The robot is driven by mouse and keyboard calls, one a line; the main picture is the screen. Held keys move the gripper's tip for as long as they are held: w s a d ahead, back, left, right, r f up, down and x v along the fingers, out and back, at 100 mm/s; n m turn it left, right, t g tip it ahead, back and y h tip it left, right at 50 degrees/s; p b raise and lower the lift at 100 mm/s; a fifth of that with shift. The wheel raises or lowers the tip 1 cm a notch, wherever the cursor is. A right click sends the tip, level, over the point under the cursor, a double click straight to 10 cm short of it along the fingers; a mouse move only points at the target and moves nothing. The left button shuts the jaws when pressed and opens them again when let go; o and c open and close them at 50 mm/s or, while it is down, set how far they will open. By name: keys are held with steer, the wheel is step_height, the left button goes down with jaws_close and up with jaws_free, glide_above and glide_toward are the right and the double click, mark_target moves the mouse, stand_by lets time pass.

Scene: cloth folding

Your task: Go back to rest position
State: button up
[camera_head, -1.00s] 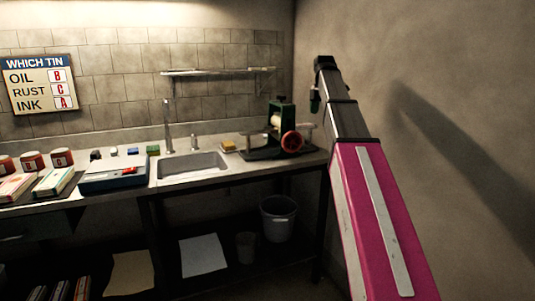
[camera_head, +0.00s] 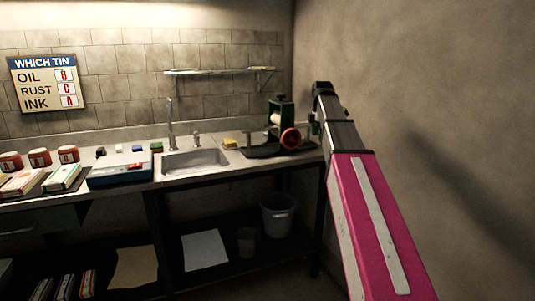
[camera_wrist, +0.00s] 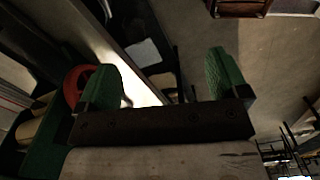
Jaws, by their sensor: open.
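My gripper (camera_wrist: 163,82) shows in the wrist view with its two green fingers spread wide apart and nothing between them. In the head view my arm rises on the right, in front of the bare wall, with its far end beside the right end of the counter (camera_head: 225,176). The fingers are too small and dark there to make out well. The green press with a red wheel (camera_head: 290,138) stands just left of the arm's end. Its red wheel also shows at the left of the wrist view, behind the left finger.
A sink (camera_head: 195,162) with a tap sits mid-counter. Red tins (camera_head: 40,157), boxes and a blue tray (camera_head: 120,172) lie on the left. A grey bucket (camera_head: 278,214) stands on the shelf below. The right wall (camera_head: 420,90) is bare.

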steer(key=s+f+m, duration=0.6)
steer(key=s+f, duration=0.2)
steer(key=f, duration=0.6)
steer(key=s+a+f+m, duration=0.1)
steer(key=s+f+m, duration=0.6)
steer(key=f, duration=0.8)
steer(key=s+a+f+m, duration=0.1)
steer(key=s+f+m, duration=0.5)
steer(key=f, duration=0.9)
steer(key=s, duration=0.3)
steer(key=shift+s+f, duration=0.15)
steer(key=shift+f, duration=0.1)
steer(key=shift+c, duration=0.3)
